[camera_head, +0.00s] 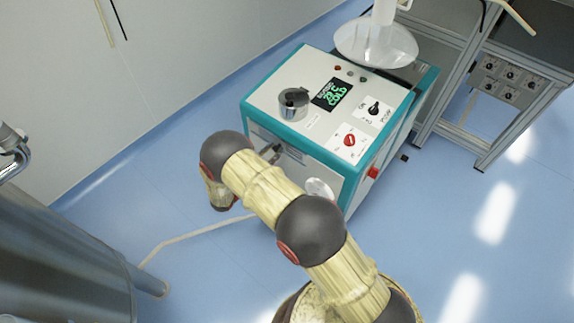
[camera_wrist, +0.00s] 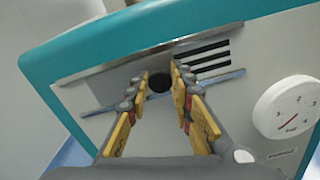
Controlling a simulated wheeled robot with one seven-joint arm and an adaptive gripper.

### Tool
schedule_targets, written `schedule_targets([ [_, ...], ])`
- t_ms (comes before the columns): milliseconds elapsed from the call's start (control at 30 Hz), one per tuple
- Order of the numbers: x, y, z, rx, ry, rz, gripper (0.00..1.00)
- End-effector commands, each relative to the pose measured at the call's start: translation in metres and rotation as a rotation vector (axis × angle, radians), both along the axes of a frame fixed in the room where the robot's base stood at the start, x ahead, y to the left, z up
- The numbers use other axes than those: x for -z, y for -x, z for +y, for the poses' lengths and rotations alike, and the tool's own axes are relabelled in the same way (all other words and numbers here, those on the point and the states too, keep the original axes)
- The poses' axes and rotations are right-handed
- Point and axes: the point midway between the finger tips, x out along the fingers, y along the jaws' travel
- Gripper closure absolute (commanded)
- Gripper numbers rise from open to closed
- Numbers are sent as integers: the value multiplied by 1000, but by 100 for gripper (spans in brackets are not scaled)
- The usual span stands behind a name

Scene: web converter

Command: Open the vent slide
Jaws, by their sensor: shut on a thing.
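The vent slide (camera_wrist: 103,88) is a grey plate between two rails on the front of the teal and white machine (camera_wrist: 260,60). Its round black knob (camera_wrist: 160,84) sits between my fingertips. Several dark vent slots (camera_wrist: 208,60) show to the right of the knob; the plate covers the area to the left. My gripper (camera_wrist: 159,77) is shut on the knob, one yellow-padded finger on each side.
A white dial (camera_wrist: 288,107) marked with numbers is right of the vent. The machine top carries a metal pot (camera_head: 293,104), a green display (camera_head: 331,94) and a red knob (camera_head: 350,140). A steel vessel (camera_head: 60,260) stands at left, a metal frame (camera_head: 455,80) at right.

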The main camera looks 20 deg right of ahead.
Motion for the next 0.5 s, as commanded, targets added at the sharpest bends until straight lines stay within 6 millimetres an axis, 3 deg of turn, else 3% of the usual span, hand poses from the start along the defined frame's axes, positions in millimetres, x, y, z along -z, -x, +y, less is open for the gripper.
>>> schedule_targets([
  [200, 3, -28, 20, 0, 0, 1, 100],
  [500, 1, -30, 22, 0, 1, 5, 100],
])
